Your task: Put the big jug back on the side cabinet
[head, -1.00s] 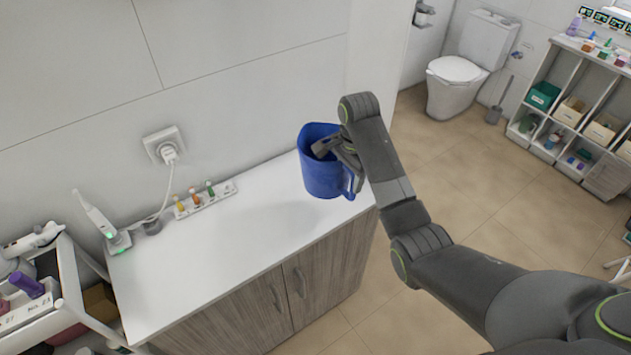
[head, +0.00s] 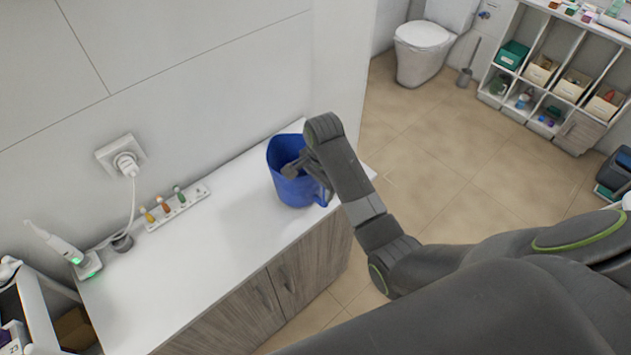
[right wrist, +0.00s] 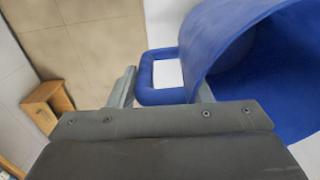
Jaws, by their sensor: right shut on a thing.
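The big blue jug (head: 293,186) is upright at the right end of the white-topped side cabinet (head: 205,255), near its edge. It seems to rest on the top, though its base contact is unclear. My right gripper (head: 300,163) reaches over the jug's right side and is shut on it at the handle. In the right wrist view, the handle (right wrist: 160,97) lies between the fingers of the gripper (right wrist: 162,86), and the jug's open mouth (right wrist: 265,75) is at the right. My left gripper is not in view.
A white cart (head: 35,310) is at the left edge. The wall runs behind. Tiled floor (head: 440,160) is open to the right.

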